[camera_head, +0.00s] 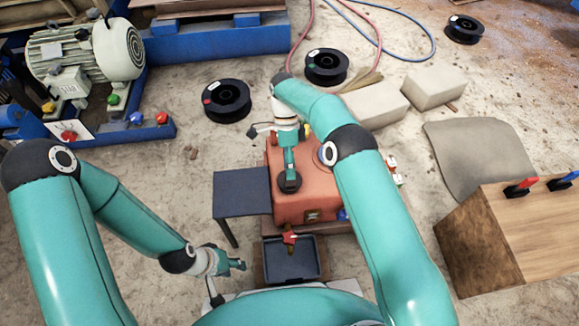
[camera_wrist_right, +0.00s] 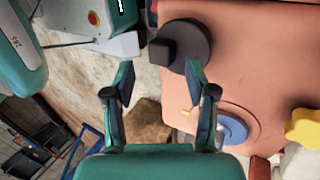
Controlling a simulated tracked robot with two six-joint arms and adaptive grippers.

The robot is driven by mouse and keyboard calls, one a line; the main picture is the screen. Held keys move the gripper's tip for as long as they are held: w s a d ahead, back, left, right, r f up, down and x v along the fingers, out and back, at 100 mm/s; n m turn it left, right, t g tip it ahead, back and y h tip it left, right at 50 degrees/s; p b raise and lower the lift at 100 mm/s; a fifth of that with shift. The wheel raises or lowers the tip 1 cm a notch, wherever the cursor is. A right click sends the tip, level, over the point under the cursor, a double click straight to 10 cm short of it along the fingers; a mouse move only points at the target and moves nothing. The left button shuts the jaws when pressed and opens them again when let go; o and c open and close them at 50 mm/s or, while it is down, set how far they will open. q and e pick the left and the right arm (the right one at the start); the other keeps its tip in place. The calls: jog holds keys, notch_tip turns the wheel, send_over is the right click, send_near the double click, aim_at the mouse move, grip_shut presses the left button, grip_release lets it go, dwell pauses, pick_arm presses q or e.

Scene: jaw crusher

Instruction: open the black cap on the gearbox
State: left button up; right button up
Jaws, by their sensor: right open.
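The salmon-red gearbox (camera_head: 297,205) stands in the middle of the head view and fills the right of the right wrist view (camera_wrist_right: 255,60). Its round black cap (camera_wrist_right: 185,43), with a raised block-shaped grip, sits on its top near the edge. In the head view the cap (camera_head: 288,183) shows just below my right gripper (camera_head: 290,168). In the wrist view my right gripper (camera_wrist_right: 160,78) is open and empty, its fingertips just short of the cap; contact cannot be told. My left gripper (camera_head: 232,265) hangs low, left of the black tray, apart from the gearbox; its fingers are too small to read.
A dark side table (camera_head: 242,190) adjoins the gearbox on the left. A black tray (camera_head: 291,260) lies in front, below a red tap (camera_head: 290,238). A blue disc (camera_wrist_right: 232,128) and a yellow knob (camera_wrist_right: 304,128) are on the gearbox. A wooden crate (camera_head: 500,240) stands right.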

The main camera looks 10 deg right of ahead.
notch_tip(320, 180, up, 9)
dwell(0.3)
jog(key=shift+d, duration=0.15)
dwell(0.3)
